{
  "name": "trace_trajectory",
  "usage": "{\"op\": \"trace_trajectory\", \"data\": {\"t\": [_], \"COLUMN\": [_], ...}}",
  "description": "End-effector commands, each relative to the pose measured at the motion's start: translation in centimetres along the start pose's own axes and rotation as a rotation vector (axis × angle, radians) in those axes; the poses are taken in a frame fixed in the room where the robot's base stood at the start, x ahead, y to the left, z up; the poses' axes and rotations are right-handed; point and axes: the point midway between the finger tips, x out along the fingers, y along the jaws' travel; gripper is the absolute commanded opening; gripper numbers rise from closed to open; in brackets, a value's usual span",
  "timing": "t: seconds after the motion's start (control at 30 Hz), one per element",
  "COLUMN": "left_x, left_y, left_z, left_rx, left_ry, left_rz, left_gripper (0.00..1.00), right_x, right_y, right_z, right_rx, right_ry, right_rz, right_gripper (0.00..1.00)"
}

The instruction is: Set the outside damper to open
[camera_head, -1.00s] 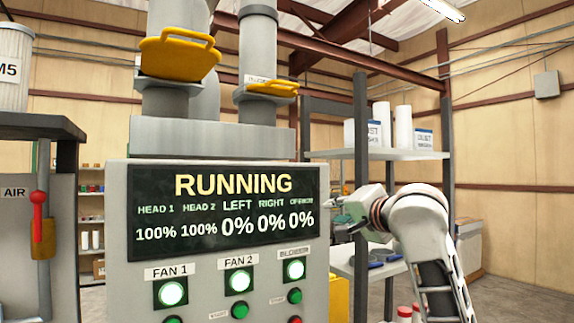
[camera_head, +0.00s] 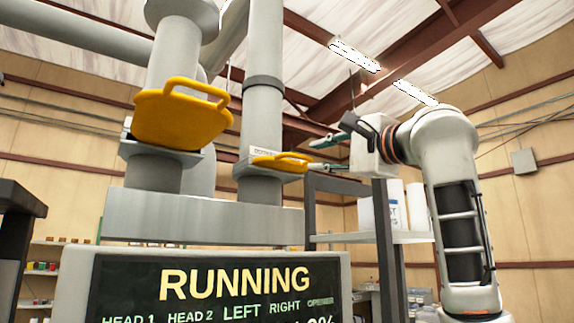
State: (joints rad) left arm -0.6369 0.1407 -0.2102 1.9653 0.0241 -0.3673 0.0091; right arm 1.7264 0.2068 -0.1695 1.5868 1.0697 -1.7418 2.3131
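Two yellow damper plates with looped handles sit in slots on the grey ducts. The larger left plate (camera_head: 182,118) stands well out of its slot, tilted toward me. The right plate (camera_head: 278,163) is seen nearly edge-on on the thinner duct, its handle pointing right. A small label on the right slot is too small to read surely, so I cannot tell which damper is the outside one. My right gripper (camera_head: 314,154) is open and empty. Its fingers point left, and the lower fingertip is close to the right plate's handle; contact is unclear. My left gripper is out of view.
The control panel's screen (camera_head: 210,288) reads RUNNING below the ducts. A shelf (camera_head: 345,239) with white containers (camera_head: 416,206) stands behind my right arm. A dark post (camera_head: 388,250) rises beside it. The space above the right plate's handle looks free.

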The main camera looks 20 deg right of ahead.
Motion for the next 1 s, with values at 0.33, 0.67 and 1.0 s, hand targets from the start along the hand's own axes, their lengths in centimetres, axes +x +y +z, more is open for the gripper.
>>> {"op": "trace_trajectory", "data": {"t": [0.33,0.67,1.0], "left_x": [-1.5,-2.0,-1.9], "left_y": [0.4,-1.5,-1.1], "left_z": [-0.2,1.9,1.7], "left_rx": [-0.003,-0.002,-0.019], "left_ry": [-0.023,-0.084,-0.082], "left_rz": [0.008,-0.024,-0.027], "left_gripper": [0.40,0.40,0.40], "right_x": [3.9,7.5,7.8], "right_y": [-0.3,-0.1,0.0], "right_z": [0.0,0.1,0.0], "right_rx": [0.003,0.001,0.000], "right_ry": [0.000,-0.001,0.000], "right_rz": [0.003,0.000,0.000], "right_gripper": [0.24,0.24,0.18]}}
